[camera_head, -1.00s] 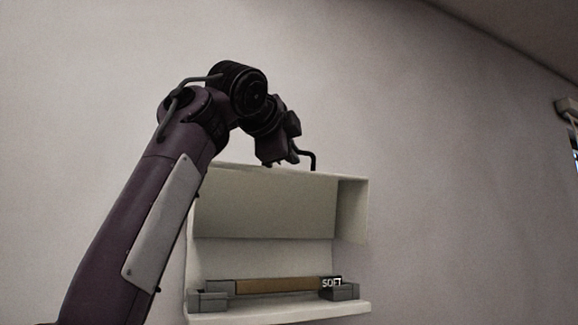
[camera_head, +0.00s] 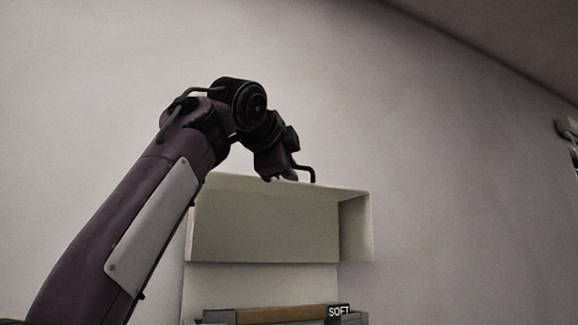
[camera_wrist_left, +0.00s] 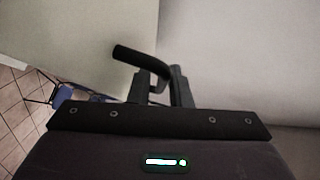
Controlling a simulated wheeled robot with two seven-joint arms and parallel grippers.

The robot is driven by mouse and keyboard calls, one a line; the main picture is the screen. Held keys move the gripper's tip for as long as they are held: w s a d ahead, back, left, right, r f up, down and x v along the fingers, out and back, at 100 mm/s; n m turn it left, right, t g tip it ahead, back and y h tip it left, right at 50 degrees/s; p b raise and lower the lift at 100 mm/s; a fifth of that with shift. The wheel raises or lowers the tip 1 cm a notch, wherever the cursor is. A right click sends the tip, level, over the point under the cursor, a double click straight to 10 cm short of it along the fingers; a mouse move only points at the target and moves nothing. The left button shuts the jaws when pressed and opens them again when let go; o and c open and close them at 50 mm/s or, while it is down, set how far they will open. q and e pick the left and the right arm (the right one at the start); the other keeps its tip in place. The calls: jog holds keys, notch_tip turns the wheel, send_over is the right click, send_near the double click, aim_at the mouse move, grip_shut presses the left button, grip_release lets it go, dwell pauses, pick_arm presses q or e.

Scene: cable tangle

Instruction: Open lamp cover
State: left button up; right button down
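The pale lamp cover (camera_head: 262,225) is on a box on the wall, raised, with the lower part of the box open to view. A bent black handle (camera_head: 312,174) rises from its top edge. In the left wrist view the handle (camera_wrist_left: 135,57) passes between the two dark fingers. My left gripper (camera_head: 284,177) is at the cover's top edge, beside the handle. It also shows in the left wrist view (camera_wrist_left: 163,88), its fingers close on both sides of the handle. My right gripper is not in view.
The wall (camera_head: 460,180) right of the box is bare.

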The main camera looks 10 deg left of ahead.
pick_arm(q)
jog(key=shift+o, duration=1)
jog(key=shift+s+b, duration=0.3)
jog(key=shift+s, duration=0.05)
jog(key=b+v, duration=0.2)
jog(key=v, duration=0.5)
jog(key=shift+b, duration=0.3)
